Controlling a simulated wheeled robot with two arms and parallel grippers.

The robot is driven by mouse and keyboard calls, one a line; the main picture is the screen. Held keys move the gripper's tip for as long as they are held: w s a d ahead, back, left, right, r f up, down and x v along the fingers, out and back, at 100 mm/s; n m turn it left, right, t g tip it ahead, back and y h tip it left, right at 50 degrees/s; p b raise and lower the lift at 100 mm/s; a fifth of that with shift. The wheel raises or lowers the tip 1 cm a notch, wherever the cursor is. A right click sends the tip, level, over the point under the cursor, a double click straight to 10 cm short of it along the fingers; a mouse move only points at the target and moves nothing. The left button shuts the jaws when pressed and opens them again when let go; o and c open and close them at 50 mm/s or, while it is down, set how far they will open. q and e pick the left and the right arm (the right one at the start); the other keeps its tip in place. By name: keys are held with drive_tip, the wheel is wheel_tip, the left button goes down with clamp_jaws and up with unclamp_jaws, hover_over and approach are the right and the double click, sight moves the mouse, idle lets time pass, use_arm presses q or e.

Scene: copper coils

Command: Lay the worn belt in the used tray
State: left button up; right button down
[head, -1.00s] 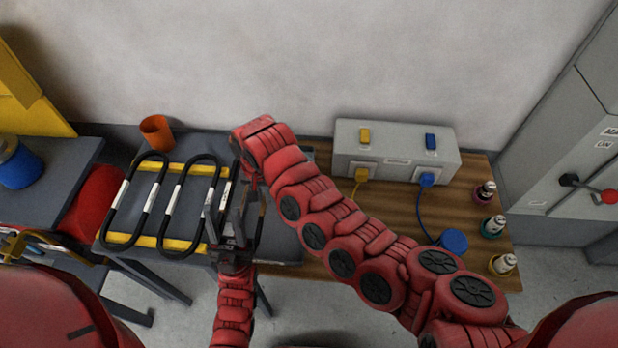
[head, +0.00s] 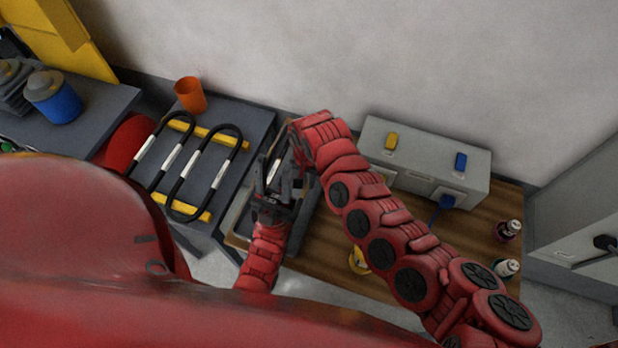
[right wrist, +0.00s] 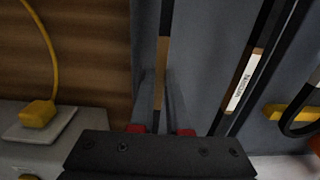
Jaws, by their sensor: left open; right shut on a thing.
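The worn belt (right wrist: 245,80) is a dark loop with brown patches and a white label. In the right wrist view my right gripper (right wrist: 160,112) is shut on one strand of it; the labelled strand hangs to the right. In the head view the right wrist and left hand hide most of this hold. My left gripper (head: 273,172) is open, fingers upward in the picture, close beside the belt and right gripper. A grey tray (head: 308,208) shows partly around the hands on the wooden table. I cannot tell if the belt touches it.
Two black belts (head: 160,148) with white labels lie across yellow bars (head: 187,207) on the grey left table. An orange cup (head: 190,95) stands behind them. A grey box (head: 420,165) with yellow and blue switches and small bottles (head: 507,230) occupy the wooden table.

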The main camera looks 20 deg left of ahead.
drive_tip(key=shift+s+a+f, duration=0.1)
drive_tip(key=shift+s+f, duration=0.05)
drive_tip(key=shift+f, duration=0.15)
drive_tip(key=shift+w+f+b, duration=0.2)
drive_tip(key=shift+f+b, duration=0.1)
drive_tip(key=shift+f, duration=0.05)
drive_tip(key=c, duration=0.9)
unclamp_jaws()
drive_tip(key=shift+s+r, duration=0.1)
drive_tip(key=shift+r, duration=0.05)
